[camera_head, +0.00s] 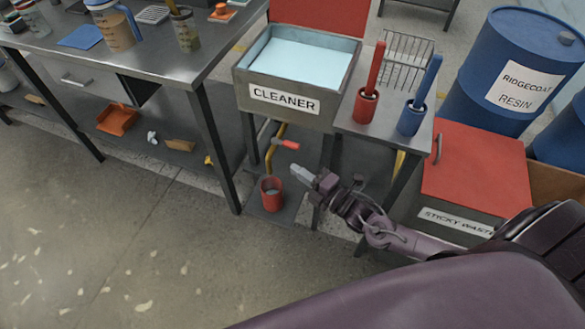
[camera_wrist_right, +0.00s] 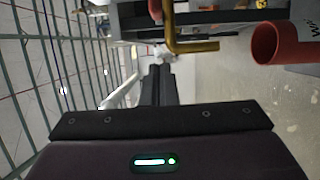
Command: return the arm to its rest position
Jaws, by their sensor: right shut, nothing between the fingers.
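My right gripper (camera_head: 302,174) is in the head view, in front of the cleaner stand and to the right of the red cup on the lower shelf. Its fingers are together with nothing between them. In the right wrist view the closed fingers (camera_wrist_right: 158,85) point away from the camera. My right arm comes in from the lower right. My left gripper is not in view.
A cleaner basin (camera_head: 290,98) has a yellow drain pipe (camera_head: 274,147) below it and a red cup (camera_head: 271,194) underneath. A sticky waste bin (camera_head: 470,175) and a blue resin drum (camera_head: 515,70) stand right. A metal workbench (camera_head: 205,55) is left. Floor at lower left is clear.

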